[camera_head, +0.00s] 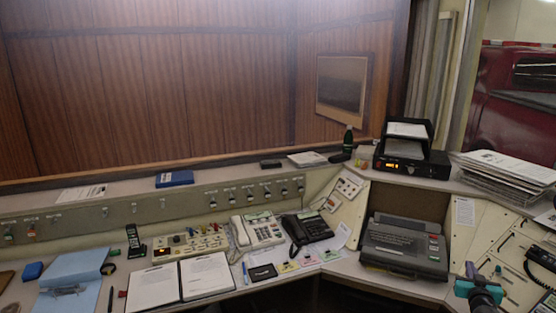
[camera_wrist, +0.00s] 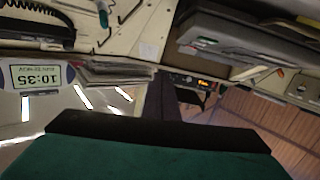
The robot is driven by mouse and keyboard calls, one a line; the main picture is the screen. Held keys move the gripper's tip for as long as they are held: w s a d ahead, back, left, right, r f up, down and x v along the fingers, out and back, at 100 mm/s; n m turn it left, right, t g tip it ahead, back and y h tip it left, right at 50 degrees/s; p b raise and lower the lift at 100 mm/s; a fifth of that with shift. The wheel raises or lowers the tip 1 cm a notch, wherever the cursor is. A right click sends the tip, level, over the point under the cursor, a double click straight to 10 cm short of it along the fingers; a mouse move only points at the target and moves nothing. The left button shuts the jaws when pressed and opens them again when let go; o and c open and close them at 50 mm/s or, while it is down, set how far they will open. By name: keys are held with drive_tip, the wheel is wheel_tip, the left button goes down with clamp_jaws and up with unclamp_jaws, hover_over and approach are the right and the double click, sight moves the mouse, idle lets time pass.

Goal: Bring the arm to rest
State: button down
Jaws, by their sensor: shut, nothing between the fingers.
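My gripper (camera_head: 474,272) shows at the lower right of the head view, teal with dark fingers. It is shut with nothing in it. It is in front of the cream right-hand panel of the console (camera_head: 494,240), to the right of the grey machine (camera_head: 404,246). I cannot tell how far it is from the panel. In the wrist view, a teal and black part of my arm's end fills the bottom, and the scene appears upside down.
A corded handset (camera_head: 541,266) hangs at the far right. Paper stacks (camera_head: 502,167) lie on the ledge above. A clock reading 10:35 (camera_wrist: 37,77) shows in the wrist view.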

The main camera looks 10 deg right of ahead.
drive_tip(key=w+a+f+n+y, duration=0.15)
drive_tip(key=w+a+f, duration=0.25)
drive_tip(key=a, duration=0.4)
drive_tip(key=w+a+f+y, duration=0.2)
drive_tip(key=w+a+f, duration=0.2)
drive_tip(key=a, duration=0.4)
drive_tip(key=w+a+f+n+y, duration=0.1)
drive_tip(key=w+a+f+y, duration=0.2)
drive_tip(key=a, duration=0.4)
drive_tip(key=s+a+f+g, duration=0.3)
drive_tip(key=a+f, duration=1.3)
drive_tip(key=s+a+f+g, duration=0.4)
drive_tip(key=s+a+f, duration=0.2)
drive_tip(key=s+f, duration=0.3)
drive_tip(key=s+a+f+g, duration=0.3)
drive_tip(key=s+a+f, duration=0.4)
drive_tip(key=s, duration=0.3)
drive_tip(key=s+a+n+g+y, duration=0.1)
drive_tip(key=s+a+g, duration=0.2)
drive_tip(key=s, duration=0.8)
drive_tip(key=s+a+n+g+y, duration=0.1)
drive_tip(key=s+a+g, duration=0.3)
drive_tip(key=s, duration=0.8)
drive_tip(key=n+g, duration=0.1)
drive_tip(key=g, duration=0.1)
drive_tip(key=shift+r+g+y, duration=0.15)
drive_tip(key=shift+g+y, duration=0.2)
drive_tip(key=shift+g, duration=0.05)
